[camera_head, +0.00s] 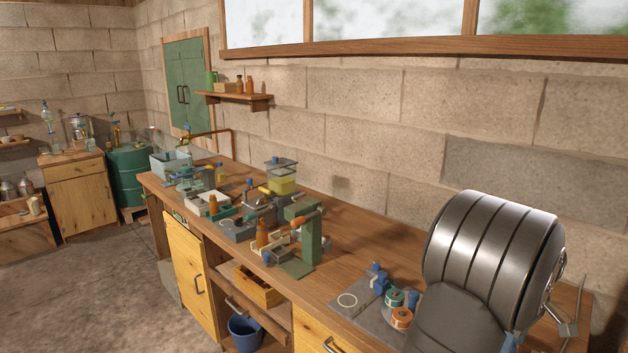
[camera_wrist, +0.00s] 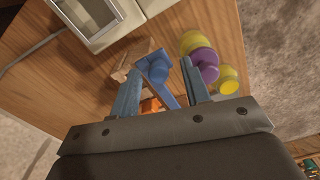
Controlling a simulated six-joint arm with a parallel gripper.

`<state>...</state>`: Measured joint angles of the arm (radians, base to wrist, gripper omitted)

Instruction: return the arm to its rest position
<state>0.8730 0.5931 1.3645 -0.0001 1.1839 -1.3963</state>
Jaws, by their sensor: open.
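My gripper (camera_wrist: 160,67) shows in the wrist view, its two blue-grey fingers spread apart. It points at a wooden surface (camera_wrist: 60,85). A blue piece with a round knob (camera_wrist: 158,70) shows between the fingers, with an orange piece (camera_wrist: 151,105) partly hidden by it. I see no grip on either, and cannot tell how far off they are. In the head view, a large ribbed dark metal arm part (camera_head: 490,250), seemingly mine, fills the right side over the bench. My fingers cannot be made out clearly there.
The long wooden bench (camera_head: 350,228) holds crowded small apparatus, a green stand (camera_head: 303,235) and a grey mat (camera_head: 343,313) with reels (camera_head: 402,317). Its back right stretch is clear. In the wrist view, purple (camera_wrist: 203,62) and yellow (camera_wrist: 228,80) round things and a pale box (camera_wrist: 97,18) lie close.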

